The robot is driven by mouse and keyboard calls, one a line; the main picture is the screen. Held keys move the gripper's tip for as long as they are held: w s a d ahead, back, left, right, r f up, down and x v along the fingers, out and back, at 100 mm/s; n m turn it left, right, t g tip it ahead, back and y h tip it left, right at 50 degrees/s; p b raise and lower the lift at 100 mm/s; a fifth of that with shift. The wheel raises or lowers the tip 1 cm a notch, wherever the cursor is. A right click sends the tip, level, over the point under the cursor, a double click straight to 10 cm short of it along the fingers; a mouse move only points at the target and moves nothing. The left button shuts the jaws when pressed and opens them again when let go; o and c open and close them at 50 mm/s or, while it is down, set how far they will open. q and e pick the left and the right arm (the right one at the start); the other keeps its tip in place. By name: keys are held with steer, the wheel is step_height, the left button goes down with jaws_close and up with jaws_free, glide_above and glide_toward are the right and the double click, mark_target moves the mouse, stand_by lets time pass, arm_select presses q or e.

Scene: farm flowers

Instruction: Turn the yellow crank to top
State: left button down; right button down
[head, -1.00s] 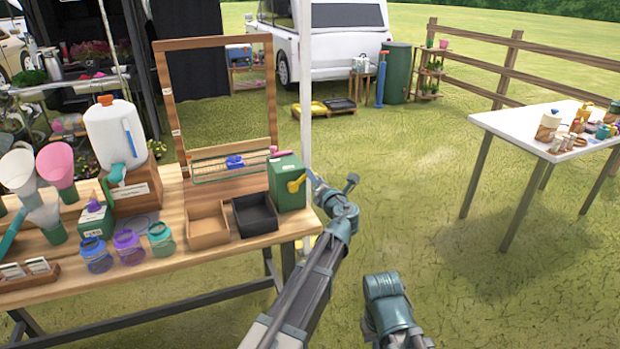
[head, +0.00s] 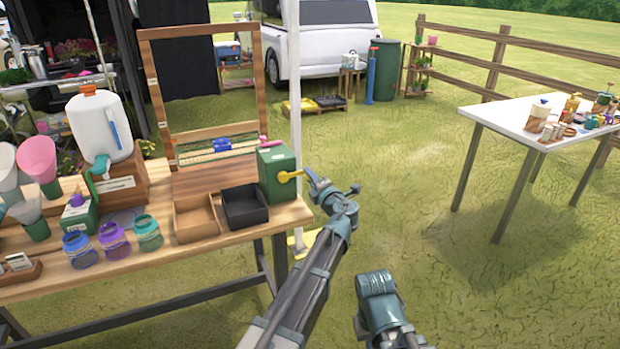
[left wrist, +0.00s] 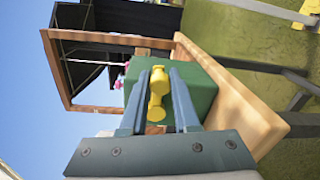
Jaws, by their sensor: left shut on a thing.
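The yellow crank (head: 290,176) sits on the right side of the green box (head: 275,170), at the right end of the wooden table. In the head view it extends right, roughly level. My left gripper (head: 315,180) is at its outer end, shut on it. In the left wrist view the yellow crank (left wrist: 157,88) lies between the two fingers of my left gripper (left wrist: 160,100), with the green box (left wrist: 199,94) behind it. Part of the crank's outer end is hidden in the head view. My right gripper does not show; only a link of that arm does.
A black tray (head: 245,222) and a brown tray (head: 181,230) stand left of the box. A white pole (head: 294,100) rises just behind the box. A tall wooden frame (head: 262,75) stands at the table's back.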

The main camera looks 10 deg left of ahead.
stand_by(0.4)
arm_select(q)
steer(key=c, duration=0.7)
jaws_free()
steer(key=shift+o, duration=0.2)
